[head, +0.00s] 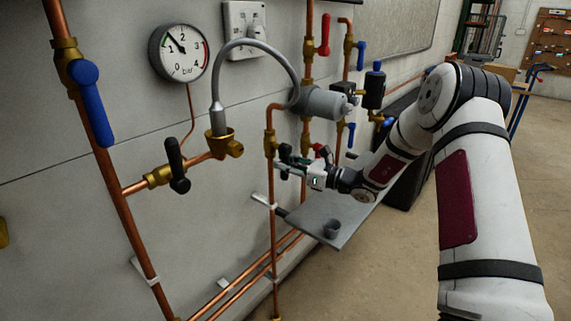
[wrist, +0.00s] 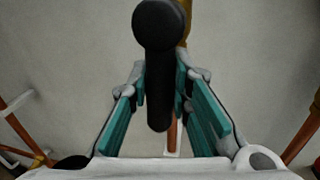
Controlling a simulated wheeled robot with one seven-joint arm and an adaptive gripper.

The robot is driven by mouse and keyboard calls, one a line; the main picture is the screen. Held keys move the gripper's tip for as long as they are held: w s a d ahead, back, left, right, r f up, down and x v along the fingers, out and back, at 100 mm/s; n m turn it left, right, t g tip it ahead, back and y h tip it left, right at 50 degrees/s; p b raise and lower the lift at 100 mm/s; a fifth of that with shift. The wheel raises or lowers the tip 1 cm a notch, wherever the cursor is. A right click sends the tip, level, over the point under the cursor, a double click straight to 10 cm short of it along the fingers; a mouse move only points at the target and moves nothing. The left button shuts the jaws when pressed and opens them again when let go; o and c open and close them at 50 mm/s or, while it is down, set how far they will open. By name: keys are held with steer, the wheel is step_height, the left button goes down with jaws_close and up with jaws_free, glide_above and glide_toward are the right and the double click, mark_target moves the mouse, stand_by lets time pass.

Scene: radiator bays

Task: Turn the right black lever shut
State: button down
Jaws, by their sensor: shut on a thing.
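The right black lever (wrist: 158,85) stands in the middle of the wrist view, its round knob end at the top and its bar running down between my teal finger pads. In the head view only a dark bit of this lever (head: 285,149) shows by the brass valve on the right vertical copper pipe. My gripper (head: 287,166) reaches it from the right and is shut on it; it also shows in the wrist view (wrist: 161,82).
A pressure gauge (head: 179,52) and a grey hose (head: 256,44) are on the wall at left. Blue (head: 91,103) and red (head: 325,34) levers sit on other pipes. Open floor is at right.

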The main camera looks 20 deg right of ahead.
steer(key=s+a+r+m+t+p, duration=0.1)
steer(key=r+m+t+p, duration=0.1)
steer(key=m+p, duration=0.3)
steer(key=s+a+r+m+t+h+p, duration=0.1)
steer(key=m+p, duration=0.5)
steer(key=m, duration=0.8)
steer(key=shift+s+a+r+m+t+h, duration=0.3)
steer(key=shift+a+r+t, duration=0.2)
steer(key=shift+a+r, duration=0.3)
steer(key=shift+d+r, duration=0.1)
steer(key=c, duration=1.4)
jaws_free()
steer(key=shift+c, duration=0.2)
steer(key=v, duration=1.2)
